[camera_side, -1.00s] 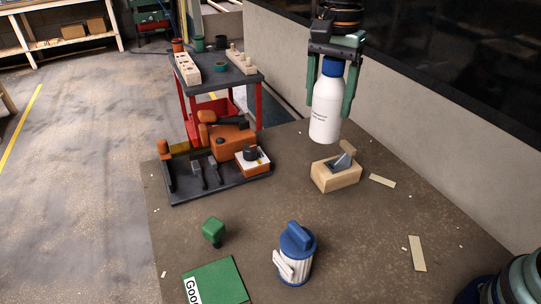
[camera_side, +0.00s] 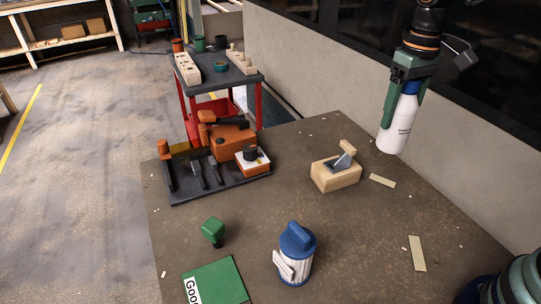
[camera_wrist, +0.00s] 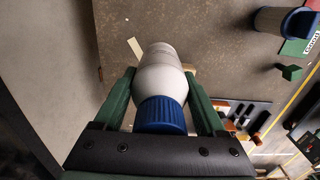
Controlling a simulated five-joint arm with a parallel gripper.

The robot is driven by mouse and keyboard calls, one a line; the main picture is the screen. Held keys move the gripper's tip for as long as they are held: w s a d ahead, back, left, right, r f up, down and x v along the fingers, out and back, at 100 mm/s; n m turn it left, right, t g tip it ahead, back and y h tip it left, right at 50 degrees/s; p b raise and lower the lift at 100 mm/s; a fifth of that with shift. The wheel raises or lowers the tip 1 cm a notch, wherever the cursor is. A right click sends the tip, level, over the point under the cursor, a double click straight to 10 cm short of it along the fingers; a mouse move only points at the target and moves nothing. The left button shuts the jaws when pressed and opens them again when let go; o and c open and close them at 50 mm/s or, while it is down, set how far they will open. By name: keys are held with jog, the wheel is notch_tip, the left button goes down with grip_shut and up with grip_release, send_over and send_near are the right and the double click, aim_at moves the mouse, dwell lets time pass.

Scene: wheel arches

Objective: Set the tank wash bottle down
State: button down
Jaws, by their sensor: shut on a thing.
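The bottle's base hides part of the table there.
A concrete wall (camera_side: 320,90) runs behind. The table's right part is mostly clear, with wood scraps.

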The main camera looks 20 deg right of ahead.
aim_at(405, 132)
jog(key=s+f, duration=0.2)
jog(key=f, duration=0.1)
jog(key=shift+s, duration=0.25)
jog(key=shift+a+f, duration=0.1)
jog(key=shift+a, duration=0.05)
jog(key=w+a+r+m, duration=0.3)
jog(key=w+a+m, duration=0.1)
jog(key=a+m, duration=0.3)
jog(key=w+a+r+m, duration=0.4)
jog(key=a+m, duration=0.4)
jog(key=a, duration=0.3)
jog(key=shift+a+r, duration=0.15)
jog(key=shift+a, duration=0.25)
notch_tip(405, 132, down, 20)
jog(key=shift+r, duration=0.2)
jog(key=shift+f, duration=0.15)
grip_release()
jog(key=shift+f, duration=0.1)
